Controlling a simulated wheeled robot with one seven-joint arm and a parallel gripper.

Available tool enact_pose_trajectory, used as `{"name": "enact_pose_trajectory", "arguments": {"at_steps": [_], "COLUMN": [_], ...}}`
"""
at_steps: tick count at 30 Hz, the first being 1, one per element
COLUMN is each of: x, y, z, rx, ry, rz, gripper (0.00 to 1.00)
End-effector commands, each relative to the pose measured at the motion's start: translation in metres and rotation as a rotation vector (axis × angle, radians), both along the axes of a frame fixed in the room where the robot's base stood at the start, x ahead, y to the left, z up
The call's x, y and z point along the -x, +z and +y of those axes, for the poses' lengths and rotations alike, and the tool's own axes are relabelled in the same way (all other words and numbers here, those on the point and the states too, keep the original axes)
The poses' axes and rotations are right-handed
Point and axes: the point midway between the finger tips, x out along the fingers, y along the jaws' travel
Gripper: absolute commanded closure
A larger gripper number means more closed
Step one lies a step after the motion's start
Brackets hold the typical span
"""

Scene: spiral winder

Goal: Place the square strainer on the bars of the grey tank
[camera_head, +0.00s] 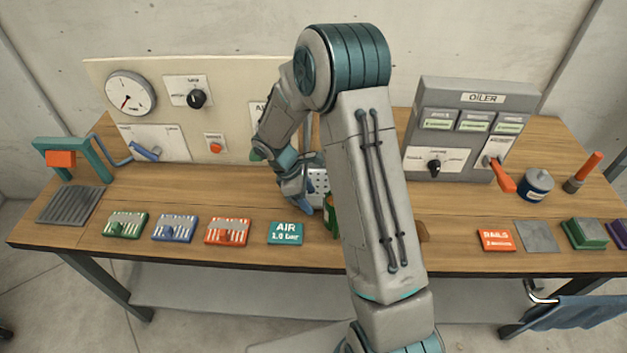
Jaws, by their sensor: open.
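No grey tank with bars is plainly visible; part of the bench behind my arm is hidden. A flat grey ridged plate (70,205) lies at the bench's left end.
A grey oiler box (472,130) with a red lever (500,175) stands right of my arm. A panel with a gauge (130,93) stands at the back left. Coloured blocks, including an AIR card (286,233), line the front edge of the wooden bench (190,197).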

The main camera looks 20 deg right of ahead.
Motion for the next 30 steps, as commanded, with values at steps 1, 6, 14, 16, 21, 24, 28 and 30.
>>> {"name": "enact_pose_trajectory", "arguments": {"at_steps": [1,6,14,16,21,24,28,30], "x": [0.001,0.002,0.002,0.002,0.002,0.002,0.002,0.002], "y": [-0.004,-0.022,-0.025,-0.025,-0.025,-0.024,-0.024,-0.022], "z": [-0.004,-0.010,-0.011,-0.011,-0.011,-0.011,-0.011,-0.011], "rx": [0.000,0.000,0.001,0.001,0.001,0.001,0.001,0.001], "ry": [-0.002,-0.001,-0.001,-0.001,-0.001,-0.001,-0.001,-0.001], "rz": [0.005,0.001,-0.002,-0.002,-0.002,-0.002,-0.002,-0.002], "gripper": [0.44,0.44,0.44,0.60,1.00,1.00,1.00,1.00]}}
